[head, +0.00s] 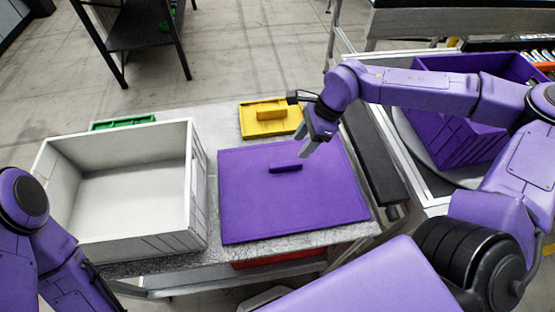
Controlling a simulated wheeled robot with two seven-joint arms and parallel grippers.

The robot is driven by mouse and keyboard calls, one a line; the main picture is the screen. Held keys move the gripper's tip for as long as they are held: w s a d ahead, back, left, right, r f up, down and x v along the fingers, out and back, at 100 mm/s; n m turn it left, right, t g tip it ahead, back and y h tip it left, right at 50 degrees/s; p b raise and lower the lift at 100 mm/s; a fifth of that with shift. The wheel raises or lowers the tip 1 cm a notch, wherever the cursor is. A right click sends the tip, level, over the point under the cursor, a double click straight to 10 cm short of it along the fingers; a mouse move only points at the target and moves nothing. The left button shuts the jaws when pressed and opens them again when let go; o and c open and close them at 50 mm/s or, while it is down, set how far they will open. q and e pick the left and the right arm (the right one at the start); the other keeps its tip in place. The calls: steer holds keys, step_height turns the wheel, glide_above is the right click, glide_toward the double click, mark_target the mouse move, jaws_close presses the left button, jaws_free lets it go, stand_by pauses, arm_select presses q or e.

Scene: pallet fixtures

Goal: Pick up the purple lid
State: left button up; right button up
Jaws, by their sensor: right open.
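The purple lid (285,212) lies flat on the grey speckled table, right of the white crate. It is a broad panel with a raised purple handle (285,168) near its middle. My right gripper (309,148) is open and empty, above the lid's upper right part. Its fingers point down and sit to the right of the handle, apart from it. How high they are above the lid is hard to tell. My left arm enters at the lower left, and its gripper is out of view.
An empty white crate (200,190) stands on the table (215,118) at left. A yellow lid (262,128) lies behind the purple lid, and a green piece (122,122) lies behind the crate. A purple crate (450,130) stands at right. A black shelf (135,32) stands on the floor behind.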

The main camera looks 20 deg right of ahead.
mark_target(287, 164)
steer(key=shift+w+a+f, duration=0.25)
steer(key=shift+w+f, duration=0.15)
steer(key=shift+f, duration=0.3)
steer(key=shift+s+a+f, duration=0.2)
steer(key=shift+a+f, duration=0.05)
steer(key=shift+f, duration=0.3)
steer(key=shift+s+a+f, duration=0.2)
steer(key=shift+f, duration=0.35)
steer(key=shift+a+f+p, duration=0.15)
steer(key=shift+f+p, duration=0.15)
steer(key=shift+f, duration=0.05)
steer(key=f, duration=0.1)
steer(key=w+a+f+p, duration=0.1)
steer(key=f, duration=0.3)
steer(key=shift+w+a, duration=0.3)
steer(key=shift+w, duration=0.1)
arm_select(q)
step_height(287, 164, up, 2)
steer(key=shift+r, duration=0.1)
arm_select(e)
steer(key=shift+s, duration=0.15)
arm_select(q)
steer(key=shift+f, duration=0.2)
arm_select(e)
steer(key=shift+f, duration=0.25)
jaws_close()
